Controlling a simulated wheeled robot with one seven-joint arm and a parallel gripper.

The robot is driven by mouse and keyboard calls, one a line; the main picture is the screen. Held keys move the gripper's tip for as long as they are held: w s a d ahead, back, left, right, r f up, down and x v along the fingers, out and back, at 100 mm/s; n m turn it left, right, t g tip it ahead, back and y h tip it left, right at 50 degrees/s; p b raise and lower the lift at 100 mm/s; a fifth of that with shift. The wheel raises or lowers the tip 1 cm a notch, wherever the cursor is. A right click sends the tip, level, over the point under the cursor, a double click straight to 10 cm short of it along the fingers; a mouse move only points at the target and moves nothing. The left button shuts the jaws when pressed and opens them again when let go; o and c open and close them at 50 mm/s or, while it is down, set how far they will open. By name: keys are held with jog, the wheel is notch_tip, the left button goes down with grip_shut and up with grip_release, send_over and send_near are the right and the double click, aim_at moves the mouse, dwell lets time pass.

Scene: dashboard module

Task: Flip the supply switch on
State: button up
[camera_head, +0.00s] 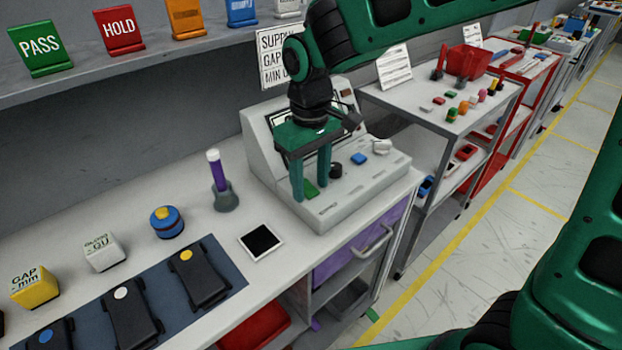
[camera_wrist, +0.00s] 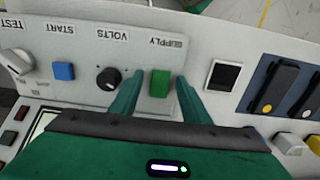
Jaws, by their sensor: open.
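The supply switch is a green rocker (camera_wrist: 160,83) under the SUPPLY label on the light grey console (camera_head: 345,205). It also shows in the head view (camera_head: 310,189), partly behind the fingers. I cannot tell its on or off position. My gripper (camera_wrist: 160,97) is open, with one green finger on each side of the switch. In the head view my gripper (camera_head: 311,190) points down over the left part of the console panel. I cannot tell whether the fingers touch the panel or the switch.
Beside the switch are a black VOLTS knob (camera_wrist: 108,79), a blue START button (camera_wrist: 63,71) and a grey-white TEST knob (camera_wrist: 17,62). A black-faced square (camera_head: 261,241) lies on the bench left of the console. Black devices (camera_head: 200,276) lie on a dark mat farther left.

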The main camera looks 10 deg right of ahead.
jog(key=shift+c, duration=0.7)
jog(key=c, duration=0.9)
jog(key=shift+w+a+r+g+h, duration=0.15)
jog(key=shift+w+g+h, duration=0.2)
jog(key=shift+g+h, duration=0.45)
jog(key=shift+w+a+g+h, duration=0.15)
jog(key=shift+w+g+h, duration=0.25)
jog(key=shift+g, duration=0.7)
jog(key=shift+s, duration=0.1)
jog(key=o, duration=1)
jog(key=shift+o, duration=0.2)
jog(key=v, duration=1)
jog(key=shift+w+a+r, duration=0.2)
jog(key=shift+w+r, duration=0.05)
jog(key=shift+r, duration=0.1)
